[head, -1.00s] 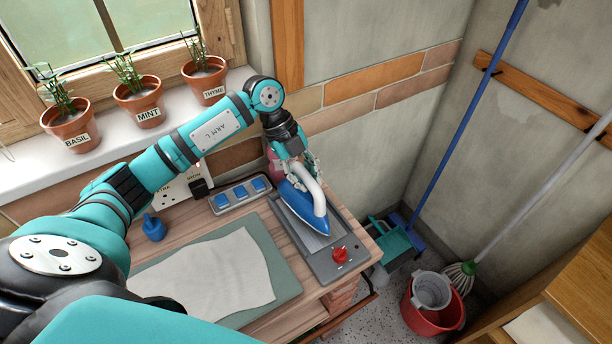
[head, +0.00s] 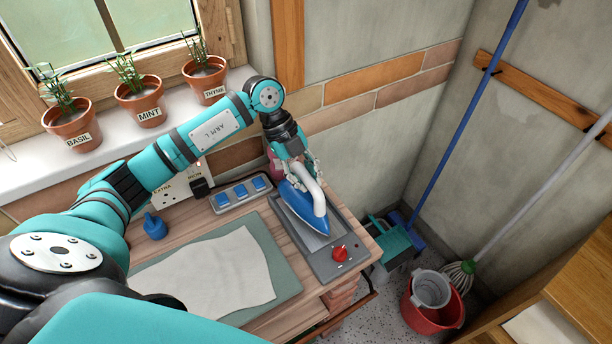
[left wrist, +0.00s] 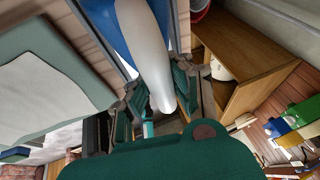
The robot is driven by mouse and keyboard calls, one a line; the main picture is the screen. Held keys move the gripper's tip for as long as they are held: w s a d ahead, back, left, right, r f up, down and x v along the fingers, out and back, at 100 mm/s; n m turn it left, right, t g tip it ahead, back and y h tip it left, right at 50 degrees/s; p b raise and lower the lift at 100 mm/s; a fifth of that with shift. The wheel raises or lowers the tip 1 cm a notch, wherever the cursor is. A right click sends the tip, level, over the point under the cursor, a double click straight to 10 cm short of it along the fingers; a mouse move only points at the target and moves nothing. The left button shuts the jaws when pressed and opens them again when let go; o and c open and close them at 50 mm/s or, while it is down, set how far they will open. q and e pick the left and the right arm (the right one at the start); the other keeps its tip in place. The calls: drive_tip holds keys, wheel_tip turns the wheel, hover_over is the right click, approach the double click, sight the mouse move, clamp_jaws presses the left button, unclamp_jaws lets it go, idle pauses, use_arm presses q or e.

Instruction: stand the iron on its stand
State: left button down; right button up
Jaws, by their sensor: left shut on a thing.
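The iron (head: 298,207) has a blue body and a white handle. It is over the grey stand (head: 335,262), which has a red knob (head: 340,254) at its near end. The iron's pointed end faces the knob. I cannot tell whether its sole touches the stand. My left gripper (head: 306,170) is shut on the iron at the rear of its handle. In the left wrist view the white handle (left wrist: 146,50) lies between the fingers (left wrist: 157,98). My right gripper is not in view.
A white cloth (head: 215,275) lies on a green mat (head: 285,278) left of the stand. A switch strip (head: 238,195) and a blue bottle (head: 154,228) are behind. Potted herbs (head: 140,103) line the sill. A red bucket (head: 432,318) stands on the floor at right.

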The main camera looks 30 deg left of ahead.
use_arm(q)
drive_tip(key=shift+w+f+b, duration=0.1)
drive_tip(key=shift+f+b, duration=0.6)
drive_tip(key=shift+f, duration=0.35)
idle(0.5)
drive_tip(key=c, duration=1.1)
unclamp_jaws()
drive_tip(key=shift+c, duration=0.2)
drive_tip(key=shift+f, duration=0.15)
drive_tip(key=v, duration=1.2)
